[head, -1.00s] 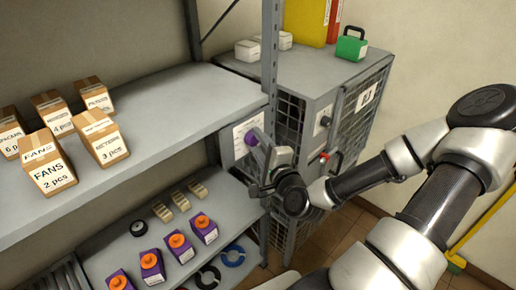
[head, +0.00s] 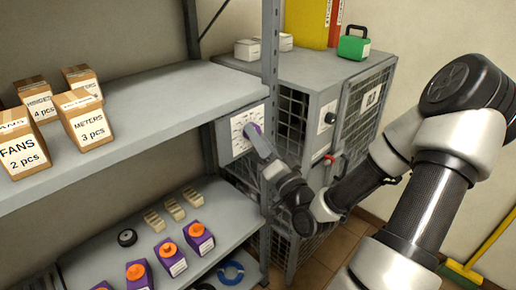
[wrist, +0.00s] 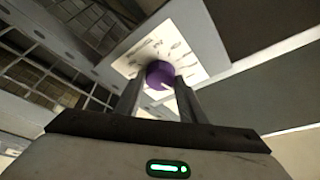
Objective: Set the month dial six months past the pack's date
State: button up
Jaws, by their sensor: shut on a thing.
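The month dial is a white plate (head: 240,130) with dark markings, fixed on a grey panel at the right end of the shelf. Its purple knob (head: 257,128) is mostly behind my gripper in the head view. In the wrist view the knob (wrist: 160,74) sits between my gripper's fingers (wrist: 157,86), which are shut on it. The plate (wrist: 205,45) shows around the knob; its marks are too blurred to read. Purple packs with orange caps (head: 200,240) stand on the lower shelf; their white labels are too small to read.
Cardboard boxes (head: 84,117) stand on the upper shelf (head: 160,100). A grey mesh cabinet (head: 300,75) with a green case (head: 353,43) on top stands right of the dial. A shelf post (head: 270,60) rises close beside the panel.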

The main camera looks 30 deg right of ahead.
jog(key=shift+w+d+r+n+g+y+b, duration=0.15)
jog(key=shift+n+g+y+b, duration=1.45)
jog(key=shift+n, duration=4.25)
jog(key=shift+d+n+g+y+b, duration=0.2)
jog(key=shift+n+g+y+b, duration=0.65)
jog(key=shift+n+y+b, duration=3.25)
jog(key=shift+w+d+r+n+g+h+b, duration=0.25)
jog(key=shift+n+g, duration=1)
jog(key=shift+n, duration=6.4)
jog(key=shift+s+a+f, duration=0.1)
jog(key=shift+s+f, duration=0.05)
jog(key=shift+s, duration=0.05)
jog(key=o, duration=1)
jog(key=shift+o, duration=0.2)
